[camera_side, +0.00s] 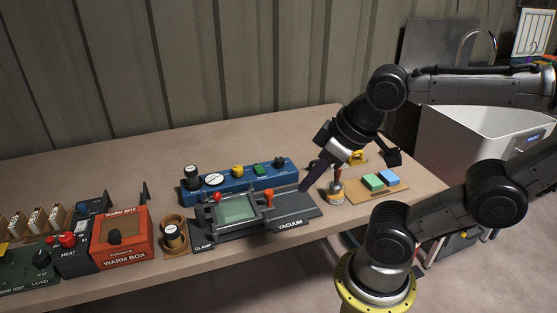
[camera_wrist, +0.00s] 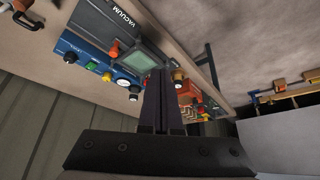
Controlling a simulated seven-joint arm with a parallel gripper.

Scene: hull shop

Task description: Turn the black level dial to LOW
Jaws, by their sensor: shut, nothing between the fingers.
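A long blue panel (camera_side: 230,184) lies at the back of the bench, with a black dial (camera_side: 280,162) at its right end. That dial also shows in the wrist view (camera_wrist: 69,58), beside small white lettering too small to read. Another black knob with a white top (camera_side: 191,171) stands at the panel's left end. Which one is the level dial, and its setting, I cannot tell. My gripper (camera_side: 307,187) is shut and empty, tilted down above the right end of the vacuum clamp unit, apart from the dials. Its fingers also show in the wrist view (camera_wrist: 160,75).
The grey vacuum unit (camera_side: 290,217) with red and orange handles lies in front of the panel. A white-topped knob sits in a tan holder (camera_side: 176,249). The orange warm box (camera_side: 122,255) is left; a board with coloured blocks (camera_side: 397,190) is right. The bench behind is clear.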

